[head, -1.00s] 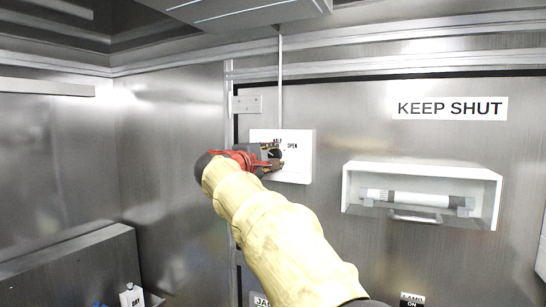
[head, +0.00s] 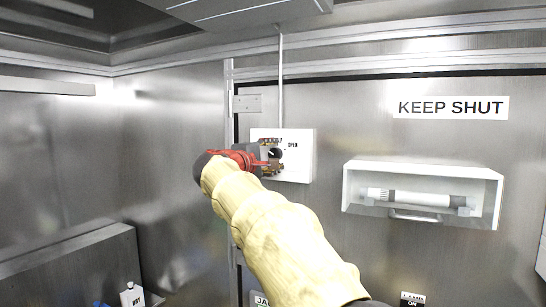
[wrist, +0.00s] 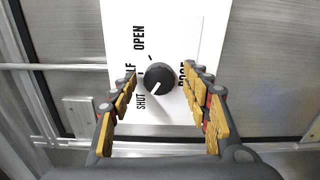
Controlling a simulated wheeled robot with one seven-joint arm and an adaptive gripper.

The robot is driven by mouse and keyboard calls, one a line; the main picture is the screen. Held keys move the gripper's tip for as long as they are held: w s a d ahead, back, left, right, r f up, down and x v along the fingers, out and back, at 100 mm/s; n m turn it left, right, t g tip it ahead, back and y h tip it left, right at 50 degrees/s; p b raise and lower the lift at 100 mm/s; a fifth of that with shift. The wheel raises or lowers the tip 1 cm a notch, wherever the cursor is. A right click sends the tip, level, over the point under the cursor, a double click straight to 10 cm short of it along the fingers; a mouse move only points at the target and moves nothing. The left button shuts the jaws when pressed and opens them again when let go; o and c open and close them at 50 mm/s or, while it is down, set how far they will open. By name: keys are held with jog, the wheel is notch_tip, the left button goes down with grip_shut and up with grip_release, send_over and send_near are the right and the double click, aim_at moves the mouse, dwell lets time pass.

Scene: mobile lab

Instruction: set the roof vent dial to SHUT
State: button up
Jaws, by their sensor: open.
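The roof vent dial (wrist: 160,78) is a round black knob on a white plate (wrist: 158,20). In the wrist view, the white line on the knob points to the lower left, toward the word SHUT. OPEN stands at the upper left; the HALF label and the label on the right are partly covered by my fingers. My gripper (wrist: 164,73) is open, with one finger on each side of the knob and a visible gap on both sides. In the head view, the dial (head: 276,153) shows dark beside my gripper, on the plate (head: 303,165).
A thin conduit (head: 281,80) runs from the plate up to the ceiling. To the right is a white open-fronted box (head: 421,168) holding a tube, below a KEEP SHUT sign (head: 451,107). A small white bottle (head: 132,295) shows at the lower left.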

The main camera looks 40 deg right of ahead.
jog(key=v, duration=1.1)
jog(key=shift+a, duration=0.3)
